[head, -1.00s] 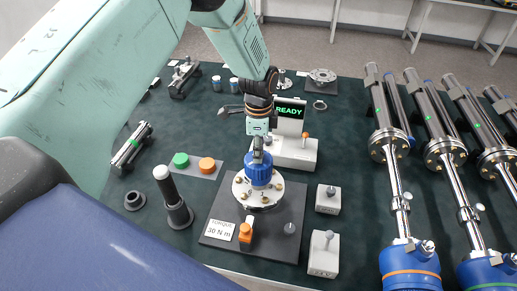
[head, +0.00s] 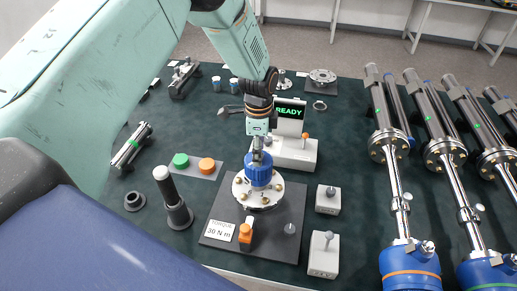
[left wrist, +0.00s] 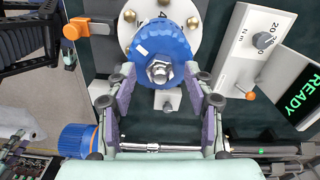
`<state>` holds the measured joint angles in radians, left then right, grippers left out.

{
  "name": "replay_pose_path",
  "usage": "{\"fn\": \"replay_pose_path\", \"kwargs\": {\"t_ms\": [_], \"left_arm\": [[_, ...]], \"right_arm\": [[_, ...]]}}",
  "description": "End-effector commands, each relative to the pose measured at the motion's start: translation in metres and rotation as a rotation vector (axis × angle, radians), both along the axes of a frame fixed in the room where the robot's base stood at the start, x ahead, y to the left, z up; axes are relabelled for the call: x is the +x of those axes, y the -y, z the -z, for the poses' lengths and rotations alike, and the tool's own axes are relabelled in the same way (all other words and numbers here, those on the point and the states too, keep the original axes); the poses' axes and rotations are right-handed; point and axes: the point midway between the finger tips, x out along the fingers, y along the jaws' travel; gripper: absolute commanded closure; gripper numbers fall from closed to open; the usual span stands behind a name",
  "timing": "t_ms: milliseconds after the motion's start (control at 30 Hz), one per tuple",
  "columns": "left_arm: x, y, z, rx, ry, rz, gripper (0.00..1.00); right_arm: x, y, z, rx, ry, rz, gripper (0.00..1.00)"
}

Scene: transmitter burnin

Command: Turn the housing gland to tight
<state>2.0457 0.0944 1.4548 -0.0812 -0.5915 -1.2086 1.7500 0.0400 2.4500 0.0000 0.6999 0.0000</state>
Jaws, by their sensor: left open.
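The housing gland is a blue ribbed cap (head: 259,176) standing upright on a round white bolted flange (head: 241,190). In the left wrist view the gland (left wrist: 177,40) shows a metal hex nut (left wrist: 160,70) at its centre and a white mark on its face. My left gripper (head: 257,152) points down at the top of the gland. In the left wrist view the open fingers (left wrist: 160,82) stand either side of the nut, near the gland's lower edge. I cannot tell whether they touch it. My right gripper is not in view.
The flange sits on a dark plate (head: 272,234) with a torque label (head: 220,231) and an orange clamp (head: 245,232). Behind it is a grey box with a lit READY screen (head: 289,111).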

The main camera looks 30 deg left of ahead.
Motion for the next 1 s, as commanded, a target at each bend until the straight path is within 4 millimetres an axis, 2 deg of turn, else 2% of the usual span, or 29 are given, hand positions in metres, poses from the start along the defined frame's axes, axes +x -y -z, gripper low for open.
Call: {"fn": "replay_pose_path", "kwargs": {"t_ms": [167,400,600,800,1000], "left_arm": [[0.001,0.000,-0.022,0.000,0.004,0.000,0.47],[0.001,0.000,-0.072,0.000,0.005,0.000,0.47],[0.001,0.000,-0.104,0.000,0.003,0.000,0.47],[0.000,0.000,-0.118,-0.001,0.001,0.000,0.47],[0.000,0.000,-0.119,0.000,0.000,0.000,0.47]], "right_arm": [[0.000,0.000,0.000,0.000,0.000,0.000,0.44],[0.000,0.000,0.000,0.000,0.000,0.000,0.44],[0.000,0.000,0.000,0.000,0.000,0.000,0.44],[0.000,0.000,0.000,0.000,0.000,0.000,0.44],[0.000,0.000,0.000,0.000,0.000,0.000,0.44]]}}
